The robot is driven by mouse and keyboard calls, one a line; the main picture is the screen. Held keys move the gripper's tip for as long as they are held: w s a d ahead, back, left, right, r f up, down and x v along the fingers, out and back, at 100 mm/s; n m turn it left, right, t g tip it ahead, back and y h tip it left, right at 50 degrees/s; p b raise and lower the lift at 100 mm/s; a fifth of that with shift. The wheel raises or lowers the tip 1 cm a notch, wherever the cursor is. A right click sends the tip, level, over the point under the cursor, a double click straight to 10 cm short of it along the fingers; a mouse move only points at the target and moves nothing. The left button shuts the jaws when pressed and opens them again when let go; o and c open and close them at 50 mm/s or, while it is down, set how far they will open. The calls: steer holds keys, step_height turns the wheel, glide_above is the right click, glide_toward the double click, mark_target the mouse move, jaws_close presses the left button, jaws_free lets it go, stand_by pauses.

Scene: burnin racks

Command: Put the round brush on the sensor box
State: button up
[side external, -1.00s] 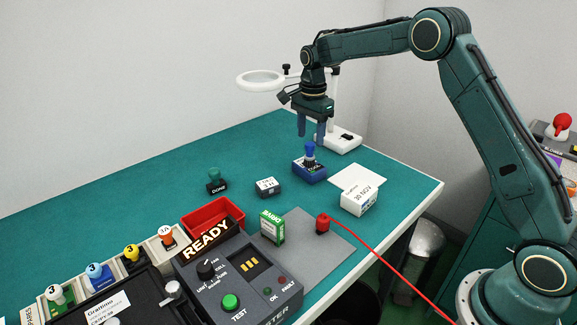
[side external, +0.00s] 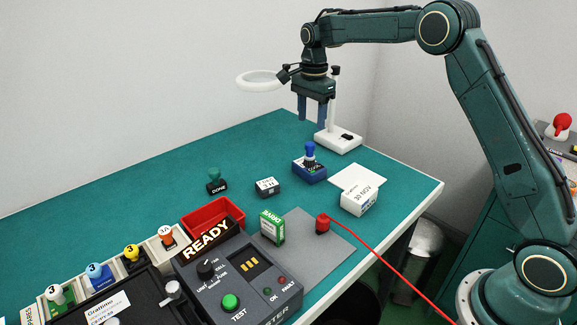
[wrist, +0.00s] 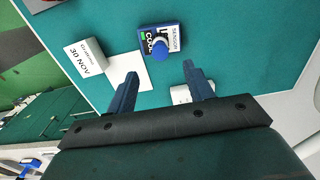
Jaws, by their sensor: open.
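The sensor box (side external: 318,175) is a small blue box with a printed label, lying on the green bench; its label also shows in the wrist view (wrist: 172,38). A blue round-knobbed piece (side external: 309,151), which looks like the round brush, stands upright on top of it. In the wrist view its knob (wrist: 158,51) hides part of the label. My gripper (side external: 312,118) is open and empty, well above the box and apart from the knob. In the wrist view the knob appears beyond the gap between my fingertips (wrist: 160,72).
A magnifier lamp (side external: 339,138) stands behind the box, its ring near my gripper. A white 30 NOV box (side external: 359,203) and white paper (side external: 352,176) lie to the right. A DONE stamp (side external: 216,182), a small dark-and-white block (side external: 267,187) and a red tray (side external: 232,213) are left.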

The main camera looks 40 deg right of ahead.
steer(key=s+a+r+n+t, duration=0.1)
steer(key=s+a+r+n, duration=0.25)
steer(key=s+r, duration=0.45)
steer(key=s+a+r+n+t, duration=0.2)
steer(key=s+r+n, duration=0.3)
steer(key=s, duration=0.4)
steer(key=s+a+f+n+t, duration=0.1)
steer(key=s+n, duration=0.3)
steer(key=s, duration=0.6)
steer(key=s+a+f+n+t, duration=0.1)
steer(key=s+f+n, duration=0.2)
steer(key=s, duration=0.8)
steer(key=shift+s+a+n+t, duration=0.25)
steer(key=shift+s+n+t, duration=0.05)
steer(key=shift+n, duration=0.95)
